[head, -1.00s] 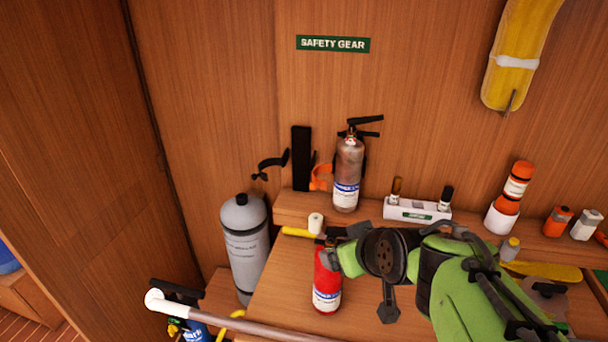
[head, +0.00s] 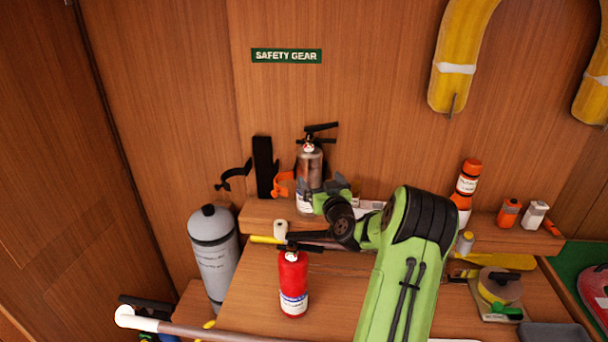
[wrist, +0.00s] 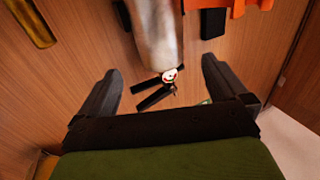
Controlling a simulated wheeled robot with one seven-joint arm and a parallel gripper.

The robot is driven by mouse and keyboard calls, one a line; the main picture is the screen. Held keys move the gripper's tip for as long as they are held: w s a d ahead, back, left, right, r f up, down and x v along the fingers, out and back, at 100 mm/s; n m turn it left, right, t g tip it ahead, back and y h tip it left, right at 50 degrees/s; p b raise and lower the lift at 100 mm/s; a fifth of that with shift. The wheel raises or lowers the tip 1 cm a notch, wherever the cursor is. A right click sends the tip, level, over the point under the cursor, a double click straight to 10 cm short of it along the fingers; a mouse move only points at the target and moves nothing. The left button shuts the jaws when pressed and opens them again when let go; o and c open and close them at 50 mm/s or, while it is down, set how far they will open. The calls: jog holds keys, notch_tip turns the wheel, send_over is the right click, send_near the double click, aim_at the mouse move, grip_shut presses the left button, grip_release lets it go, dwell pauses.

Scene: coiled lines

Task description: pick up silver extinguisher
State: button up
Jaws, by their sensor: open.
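The silver extinguisher (head: 311,168) stands upright on the raised wooden shelf against the wall, its black handle at the top. In the wrist view its silver body (wrist: 153,35) lies between and beyond the two fingers, with its gauge and black levers toward me. My gripper (head: 322,190) is at the extinguisher's lower body and hides part of it and of its label. In the wrist view my gripper (wrist: 160,80) is open, one dark finger on each side. Whether a finger touches the extinguisher cannot be told.
A red extinguisher (head: 293,283) stands on the lower bench below my gripper. A grey cylinder (head: 214,255) stands at left. An orange strap (head: 283,184) and black wall bracket (head: 263,166) are left of the silver extinguisher. An orange flare canister (head: 467,185) stands at right.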

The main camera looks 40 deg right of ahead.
aim_at(313, 166)
jog(key=p+x, duration=0.2)
jog(key=x, duration=0.3)
jog(key=p+x, duration=0.2)
jog(key=x, duration=0.3)
jog(key=shift+r, duration=0.2)
jog(key=shift+w+d+f, duration=0.1)
jog(key=shift+w, duration=0.1)
jog(key=shift+s, duration=0.1)
jog(key=shift+c, duration=1)
grip_shut()
jog(key=shift+r, duration=0.3)
